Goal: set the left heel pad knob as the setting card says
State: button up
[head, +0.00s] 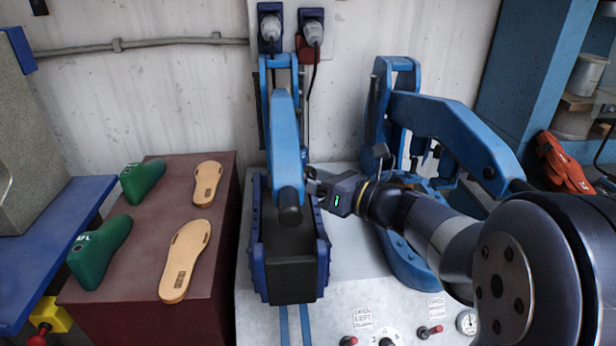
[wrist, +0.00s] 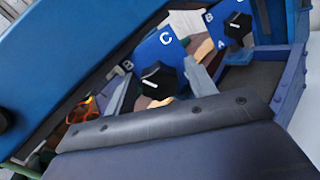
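The near black knob (wrist: 158,80) is on a blue dial plate with letters B and C showing; its pointer setting is unclear. A second black knob (wrist: 237,25), with letters A and B beside it, is at the upper right. My gripper (wrist: 160,86) has its grey fingers apart, one on each side of the near knob. I see no contact. In the head view my gripper (head: 318,188) is just right of the left press's blue arm (head: 285,140), which hides the knobs there. Two small cards (head: 362,317) (head: 436,308) are on the machine front; their text is unreadable.
The left press's blue-walled box (head: 324,262) lies below my gripper. A second blue press (head: 403,100) stands right, behind my arm. A maroon block (head: 215,285) at left carries green lasts (head: 100,250) and tan soles (head: 186,260).

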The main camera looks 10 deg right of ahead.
jog(key=c, duration=0.9)
jog(key=shift+f+n+b, duration=0.1)
jog(key=shift+n+b, duration=0.2)
jog(key=shift+b, duration=0.05)
